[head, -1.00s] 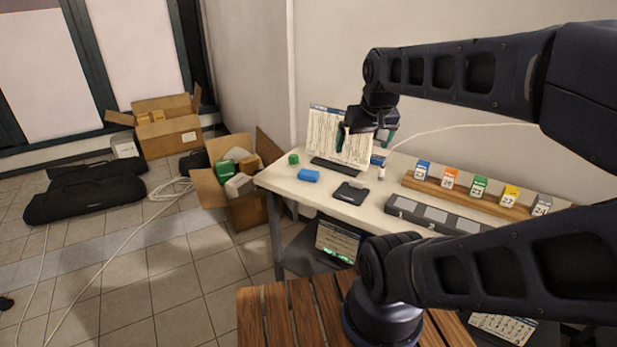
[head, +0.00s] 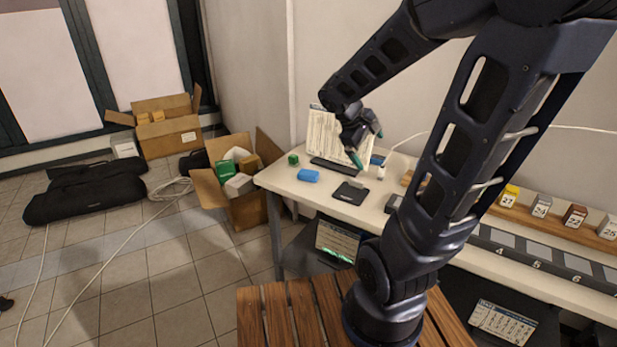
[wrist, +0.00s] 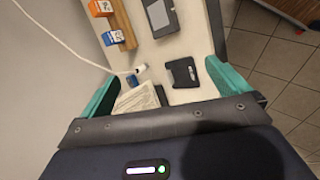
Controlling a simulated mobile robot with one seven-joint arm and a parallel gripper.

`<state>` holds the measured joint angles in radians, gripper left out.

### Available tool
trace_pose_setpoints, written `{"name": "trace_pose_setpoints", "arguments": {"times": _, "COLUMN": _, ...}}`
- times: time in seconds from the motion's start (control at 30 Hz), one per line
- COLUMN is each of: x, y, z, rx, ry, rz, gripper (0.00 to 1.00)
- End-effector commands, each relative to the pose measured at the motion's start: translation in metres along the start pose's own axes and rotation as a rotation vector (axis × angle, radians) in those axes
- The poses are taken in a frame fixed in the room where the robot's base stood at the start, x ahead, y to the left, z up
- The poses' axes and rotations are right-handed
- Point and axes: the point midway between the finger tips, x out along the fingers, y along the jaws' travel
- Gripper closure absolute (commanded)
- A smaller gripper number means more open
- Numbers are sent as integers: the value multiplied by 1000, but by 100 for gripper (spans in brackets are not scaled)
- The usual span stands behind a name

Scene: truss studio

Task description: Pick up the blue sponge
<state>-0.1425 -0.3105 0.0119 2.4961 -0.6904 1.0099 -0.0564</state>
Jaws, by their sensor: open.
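The blue sponge (head: 308,175) lies on the white table (head: 290,186), near its left end, in the head view. I cannot make it out in the wrist view. My gripper (head: 368,146) is above the table, to the right of the sponge and apart from it. Its teal fingers are spread and empty. In the wrist view my gripper (wrist: 168,88) shows a wide gap between its fingers.
Numbered boxes (head: 541,206) line a wooden rail. An open carton (head: 245,208) stands left of the table.

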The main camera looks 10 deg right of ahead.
Motion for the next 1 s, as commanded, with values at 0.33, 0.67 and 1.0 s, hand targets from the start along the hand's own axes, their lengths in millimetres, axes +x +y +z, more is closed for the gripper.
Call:
{"name": "trace_pose_setpoints", "arguments": {"times": 0.33, "x": 39, "y": 17, "z": -62, "rx": -398, "ry": -129, "rz": 222, "gripper": 0}}
{"name": "trace_pose_setpoints", "arguments": {"times": 0.67, "x": 72, "y": 14, "z": -138, "rx": -789, "ry": -198, "rz": 437, "gripper": 0}}
{"name": "trace_pose_setpoints", "arguments": {"times": 1.0, "x": 107, "y": -23, "z": -227, "rx": -1200, "ry": -213, "rz": 659, "gripper": 0}}
